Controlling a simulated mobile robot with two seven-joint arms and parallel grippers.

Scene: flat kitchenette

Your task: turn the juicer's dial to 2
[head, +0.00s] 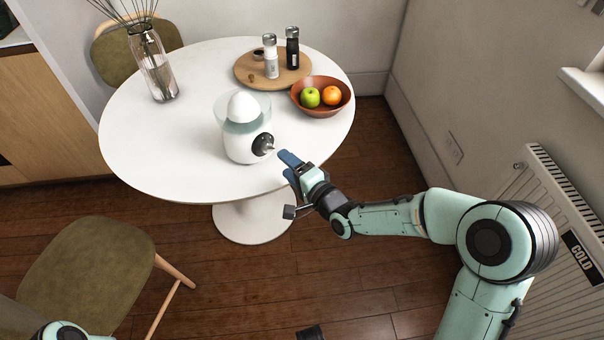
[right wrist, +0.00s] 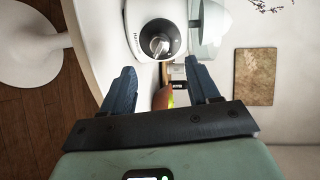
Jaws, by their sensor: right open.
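The juicer (head: 240,139) stands upright on the white round table (head: 165,178). It has a white body, a clear bowl and a white cone on top. Its dark dial (head: 263,144) with a light knob faces my right arm. My right gripper (head: 287,163) is open at the table's edge, just short of the dial and apart from it. In the right wrist view the dial (right wrist: 158,40) shows ahead, between and beyond the two blue fingers. The dial's markings are too small to read. My left gripper is not clearly in view.
On the table are a glass vase (head: 157,72), a wooden board (head: 249,78) with two shakers, and a brown bowl (head: 327,107) with a green apple and an orange. A green chair (head: 85,272) stands at the front left. A radiator (head: 549,215) is at the right.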

